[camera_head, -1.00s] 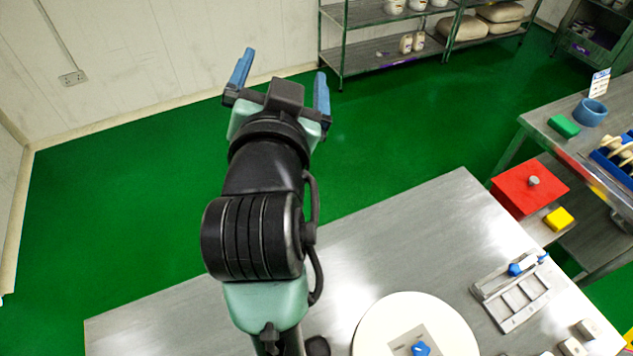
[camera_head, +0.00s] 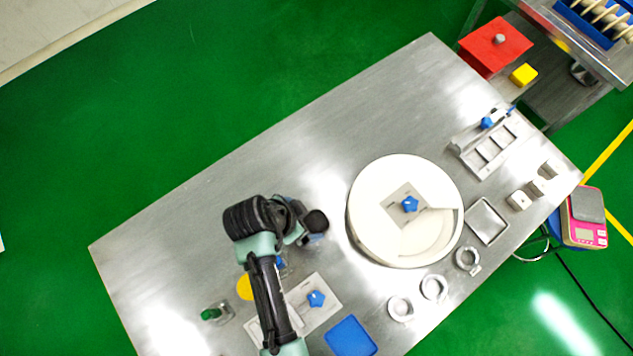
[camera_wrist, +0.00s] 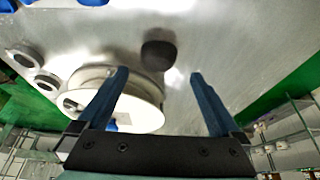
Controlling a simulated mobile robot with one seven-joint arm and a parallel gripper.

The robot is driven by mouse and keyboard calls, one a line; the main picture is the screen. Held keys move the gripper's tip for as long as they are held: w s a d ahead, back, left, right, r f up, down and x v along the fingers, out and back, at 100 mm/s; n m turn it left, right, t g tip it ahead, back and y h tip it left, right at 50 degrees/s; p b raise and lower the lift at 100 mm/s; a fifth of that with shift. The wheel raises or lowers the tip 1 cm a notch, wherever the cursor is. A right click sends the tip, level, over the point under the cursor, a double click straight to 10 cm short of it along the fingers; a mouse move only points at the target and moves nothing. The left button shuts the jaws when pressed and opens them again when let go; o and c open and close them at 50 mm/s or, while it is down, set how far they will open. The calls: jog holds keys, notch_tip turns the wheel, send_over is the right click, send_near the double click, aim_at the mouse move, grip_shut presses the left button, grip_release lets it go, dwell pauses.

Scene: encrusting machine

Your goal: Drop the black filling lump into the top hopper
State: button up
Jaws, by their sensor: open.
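The black lump (camera_head: 316,221) lies on the steel table, just right of my bent wrist and left of the white drum. In the wrist view the lump (camera_wrist: 158,55) shows whole, a little beyond the fingertips and between their lines. My gripper (camera_wrist: 158,75) is open, with nothing between its two blue fingers. In the head view my arm hides most of the gripper. The white round drum (camera_head: 375,188) has a square plate with a blue knob (camera_head: 410,204) on top and a recess at its right. I cannot tell whether it is the top hopper.
The steel table (camera_head: 330,130) is clear behind the arm. Metal rings (camera_head: 433,288), a small tray (camera_head: 487,221), a slotted frame (camera_head: 492,146) and a blue block (camera_head: 350,337) stand around the drum. A red box (camera_head: 495,46) is at the back right.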

aim_at(315, 221)
jog(key=shift+p+x, duration=0.45)
jog(key=shift+x, duration=2.9)
jog(key=shift+s, duration=0.15)
jog(key=c, duration=1.5)
jog(key=shift+r, duration=0.1)
jog(key=shift+r, duration=0.1)
